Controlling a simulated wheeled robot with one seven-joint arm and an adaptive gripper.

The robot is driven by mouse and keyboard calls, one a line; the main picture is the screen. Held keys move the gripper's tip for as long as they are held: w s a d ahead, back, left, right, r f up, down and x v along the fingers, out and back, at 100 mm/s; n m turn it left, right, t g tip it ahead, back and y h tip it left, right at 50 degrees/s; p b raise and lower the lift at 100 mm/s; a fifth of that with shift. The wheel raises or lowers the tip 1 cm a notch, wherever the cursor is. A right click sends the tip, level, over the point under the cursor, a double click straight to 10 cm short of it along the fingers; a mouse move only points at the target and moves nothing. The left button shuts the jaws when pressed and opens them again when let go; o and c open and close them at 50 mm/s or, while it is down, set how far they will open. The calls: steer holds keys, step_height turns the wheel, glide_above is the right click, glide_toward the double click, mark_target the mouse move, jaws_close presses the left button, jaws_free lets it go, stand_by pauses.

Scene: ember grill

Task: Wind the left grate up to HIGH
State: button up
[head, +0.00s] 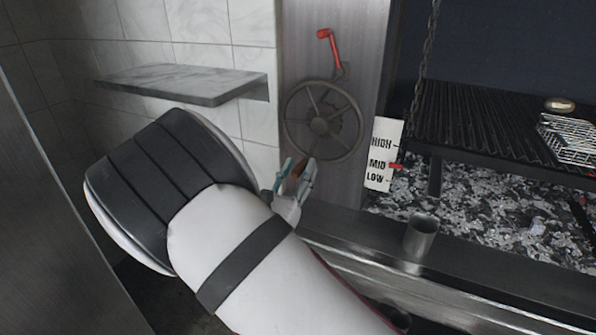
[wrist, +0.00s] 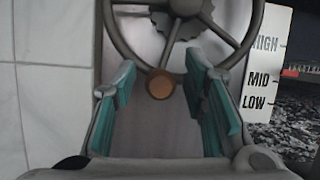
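The spoked hand wheel (head: 322,120) is on the steel post left of the grill, and it also shows in the wrist view (wrist: 182,30). A round brown knob (wrist: 160,84) is at its lower rim. My gripper (head: 297,172) is at the lower left of the wheel. Its teal fingers (wrist: 162,75) are open, one each side of the knob, with gaps visible. The left grate (head: 465,120) is a dark ribbed rack above the coals. The HIGH/MID/LOW plate (head: 380,154) has a red pointer (head: 396,166) near MID. It also shows in the wrist view (wrist: 266,65).
A red-handled lever (head: 329,48) is on the post above the wheel. A chain (head: 427,55) hangs by the grate. A marble shelf (head: 182,83) is on the tiled wall at left. A metal cup (head: 420,237) stands on the front ledge. A wire basket (head: 570,142) lies on the grate.

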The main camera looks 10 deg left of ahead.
steer(key=shift+c, duration=0.5)
jaws_close()
steer(key=shift+a+m, duration=0.1)
steer(key=shift+m, duration=0.2)
steer(key=w+a+r+m+g+h+b, duration=0.1)
steer(key=r+m, duration=0.4)
steer(key=m, duration=0.5)
steer(key=w+a+r+m+g+h+b, duration=0.1)
steer(key=a+r+m+g+h+b, duration=0.2)
steer(key=m, duration=0.8)
steer(key=shift+w+a+r+m+g+h, duration=0.3)
steer(key=shift+a+r+g+h, duration=0.3)
steer(key=shift+a+r+g, duration=1)
steer(key=shift+d, duration=0.4)
steer(key=shift+o, duration=0.5)
jaws_free()
steer(key=shift+s, duration=0.1)
steer(key=shift+a+f, duration=0.1)
